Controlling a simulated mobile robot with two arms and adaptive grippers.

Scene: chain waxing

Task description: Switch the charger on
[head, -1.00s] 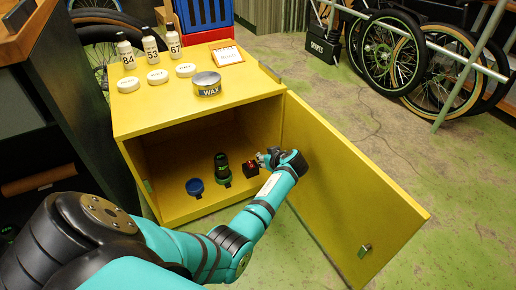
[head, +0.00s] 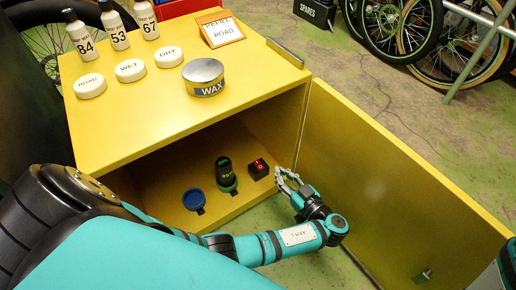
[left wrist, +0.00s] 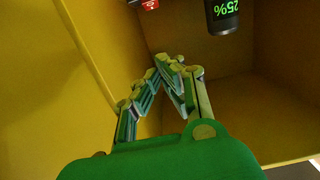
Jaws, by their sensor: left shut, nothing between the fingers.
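A small black box with a red switch (head: 258,168) stands on the floor of the open yellow cabinet (head: 180,125). To its left is a dark upright device with a green display (head: 225,172) in a green-rimmed base. My right gripper is out of view.
A round blue-topped item (head: 194,198) sits left of the device. The cabinet door (head: 390,175) stands open to the right of my left gripper. On the cabinet top are a wax tin (head: 204,77), several white lids and bottles, and a card (head: 220,30).

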